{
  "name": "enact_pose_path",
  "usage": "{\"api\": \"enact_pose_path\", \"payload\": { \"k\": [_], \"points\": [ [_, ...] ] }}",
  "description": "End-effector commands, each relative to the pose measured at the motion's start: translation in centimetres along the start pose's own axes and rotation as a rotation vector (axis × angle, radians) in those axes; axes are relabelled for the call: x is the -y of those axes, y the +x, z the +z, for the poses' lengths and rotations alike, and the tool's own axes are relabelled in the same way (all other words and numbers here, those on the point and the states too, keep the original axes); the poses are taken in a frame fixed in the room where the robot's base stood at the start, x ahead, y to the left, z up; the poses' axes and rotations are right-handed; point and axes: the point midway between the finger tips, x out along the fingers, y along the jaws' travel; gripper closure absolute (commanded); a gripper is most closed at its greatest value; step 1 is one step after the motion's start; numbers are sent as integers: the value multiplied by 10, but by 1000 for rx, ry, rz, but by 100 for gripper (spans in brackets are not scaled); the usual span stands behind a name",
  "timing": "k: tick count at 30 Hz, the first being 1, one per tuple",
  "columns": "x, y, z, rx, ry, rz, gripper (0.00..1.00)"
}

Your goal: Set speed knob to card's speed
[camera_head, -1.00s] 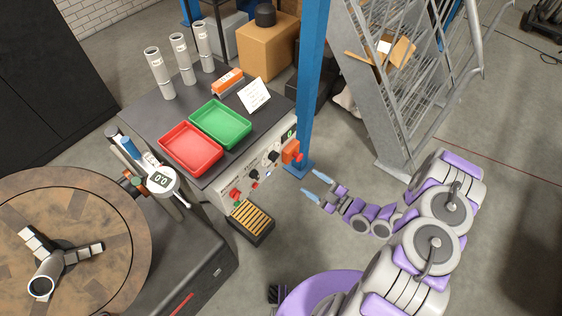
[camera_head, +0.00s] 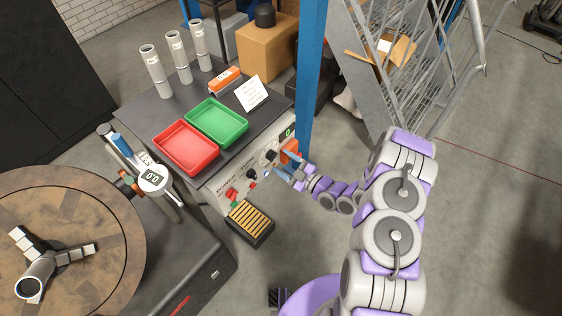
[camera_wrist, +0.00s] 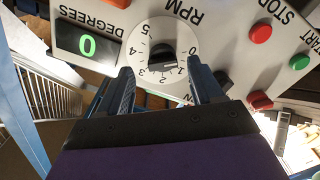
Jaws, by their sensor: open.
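The speed knob (camera_wrist: 163,57) is black, on a white round dial (camera_wrist: 146,42) marked RPM, with numbers up to 5, upside down in the wrist view. I cannot read its setting surely. My gripper (camera_wrist: 165,75) is open, its two fingers pointing at the panel on either side of the dial's lower part; I cannot tell whether they touch it. In the head view my gripper (camera_head: 286,163) is at the control panel (camera_head: 240,180), near the knob (camera_head: 271,156). The white card (camera_head: 252,94) stands on the bench top; its text is too small to read.
A green DEGREES display (camera_wrist: 88,46) reads 0 beside the dial. Red (camera_wrist: 260,33) and green (camera_wrist: 299,62) buttons and a red switch (camera_wrist: 260,100) are nearby. A blue post (camera_head: 309,80) stands close to my gripper. Red (camera_head: 187,147) and green (camera_head: 217,122) trays sit on the bench.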

Motion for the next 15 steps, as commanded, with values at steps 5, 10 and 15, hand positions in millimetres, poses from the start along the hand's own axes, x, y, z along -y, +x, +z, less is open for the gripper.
{"api": "enact_pose_path", "payload": {
  "k": [5, 10, 15],
  "points": [
    [2, 15, -1, -1, -1, -2, 34],
    [0, 18, -1, -1, 1, 0, 34],
    [0, 17, 0, -1, 2, 1, 34]
  ]
}}
